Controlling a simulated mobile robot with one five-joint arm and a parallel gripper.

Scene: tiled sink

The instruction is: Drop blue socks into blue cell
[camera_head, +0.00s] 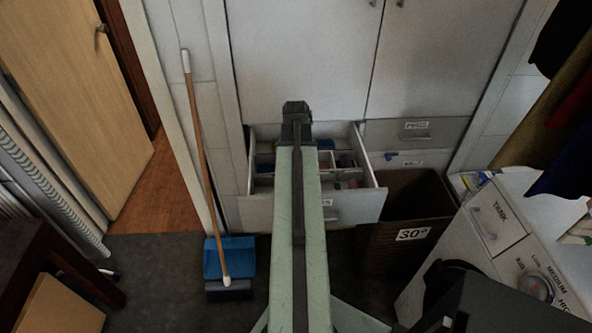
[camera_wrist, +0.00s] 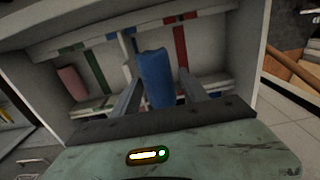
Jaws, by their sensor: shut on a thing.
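A blue rolled pair of socks (camera_wrist: 155,72) stands upright between the fingers of my gripper (camera_wrist: 158,84) in the wrist view. My gripper is shut on it. Behind it is an open white drawer (camera_wrist: 235,50) with dividers and coloured strips. A small blue strip (camera_wrist: 133,45) shows just left of the socks, near the middle divider. The socks cover part of the cells behind them, so I cannot tell which cell they are over. In the head view the arm reaches over the drawer (camera_head: 257,210) and hides the socks.
A pink roll (camera_wrist: 72,82) lies in the left part of the drawer. Red (camera_wrist: 181,46) and green (camera_wrist: 96,70) strips mark other places. A dark bin labelled 30° (camera_head: 405,210) stands right of the drawer. A broom (camera_head: 198,150) and blue dustpan (camera_head: 240,256) stand left.

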